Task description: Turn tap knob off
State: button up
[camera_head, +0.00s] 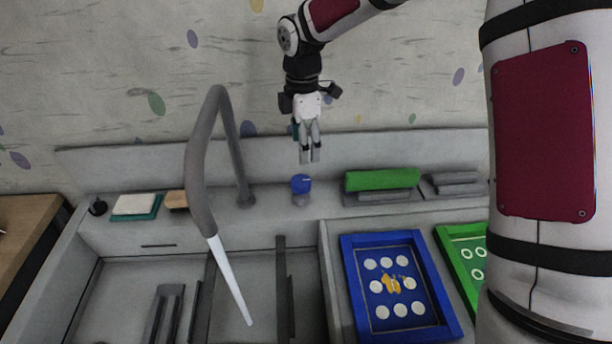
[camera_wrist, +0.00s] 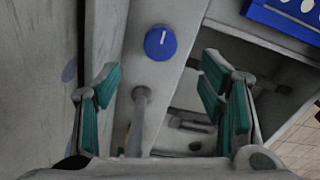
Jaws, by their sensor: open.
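The tap knob (camera_head: 301,186) is a short round knob with a blue top, on the grey ledge behind the sink. In the wrist view its blue top (camera_wrist: 160,42) shows a white line pointing roughly up. The grey tap (camera_head: 196,165) arches over the sink left of the knob, and a white water stream (camera_head: 230,280) runs from its spout. My gripper (camera_head: 310,160) is above the knob, pointing down, apart from it. In the wrist view the teal-padded fingers (camera_wrist: 165,90) are spread with nothing between them, and the knob lies beyond their tips.
A green block (camera_head: 382,179) and a grey block (camera_head: 455,180) sit on the ledge to the right. A blue tray (camera_head: 355,275) and a green tray (camera_head: 450,245) lie in front. A sponge-like block (camera_head: 135,204) is at the left. The back wall stands close behind.

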aim_at(303, 180)
notch_tip(303, 180, down, 11)
jog(key=shift+f+p, duration=0.1)
jog(key=shift+p, duration=0.45)
jog(key=c, duration=1.2)
